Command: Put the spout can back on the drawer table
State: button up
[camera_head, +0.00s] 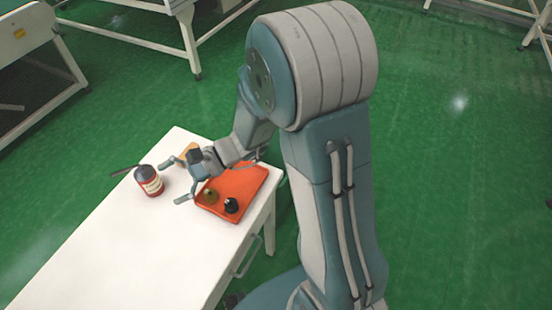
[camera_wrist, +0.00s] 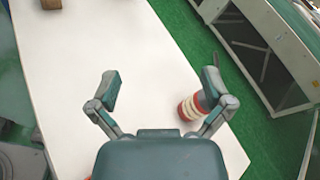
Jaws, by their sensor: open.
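The spout can (camera_head: 149,181) is red with a pale label and a long dark spout pointing left. It stands upright on the white drawer table (camera_head: 95,250), near its far left edge. My gripper (camera_head: 178,180) is open and empty above the table, just right of the can. In the wrist view, the can (camera_wrist: 188,108) shows beside and partly behind the right finger of my gripper (camera_wrist: 162,84), outside the gap between the fingers. The table top (camera_wrist: 130,50) shows bare between the fingers. I cannot tell whether the finger touches the can.
An orange mat or tray (camera_head: 243,187) lies on the table right of my gripper, with a brown round item (camera_head: 211,196) and a black one (camera_head: 231,205) on it. A wooden block (camera_head: 188,152) is behind my gripper.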

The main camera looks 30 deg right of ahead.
jog(key=s+d+r+n+t+h, duration=0.2)
jog(key=s+d+r+n+h, duration=0.4)
jog(key=d, duration=0.3)
jog(key=s+d+r+n+t+h, duration=0.3)
jog(key=s+d+r+n+h, duration=0.3)
jog(key=d+h, duration=0.3)
jog(key=shift+s+d+n, duration=0.4)
jog(key=shift+d, duration=0.15)
